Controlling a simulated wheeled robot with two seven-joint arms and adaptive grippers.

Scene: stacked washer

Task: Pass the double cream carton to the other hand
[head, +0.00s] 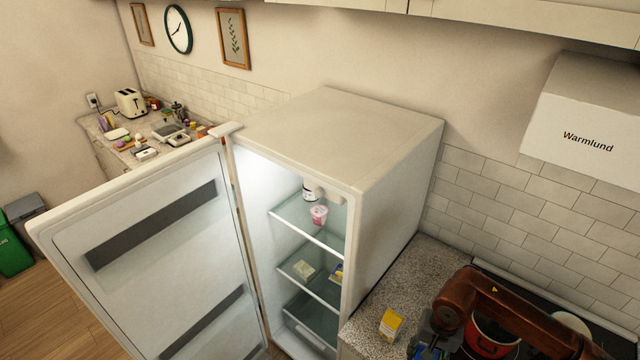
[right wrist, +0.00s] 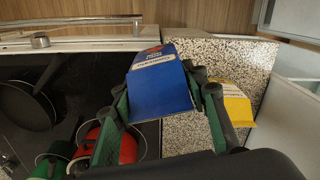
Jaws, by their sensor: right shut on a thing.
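A blue carton (right wrist: 160,88) with a white label band and a red mark at its top is in the right wrist view; I take it for the double cream carton, though its lettering is too small to read surely. My right gripper (right wrist: 163,108) is shut on it, with a finger on each side. In the head view my right gripper (head: 430,346) is at the bottom edge, beside the counter, and mostly cut off. My left gripper is in neither view.
A yellow carton (head: 391,324) stands on the speckled counter (head: 408,277), close to the right gripper. A red pot (head: 490,338) is on the hob. The fridge door (head: 140,255) is open, with a pink cup (head: 319,215) on a shelf. A black pan (right wrist: 28,108) lies left.

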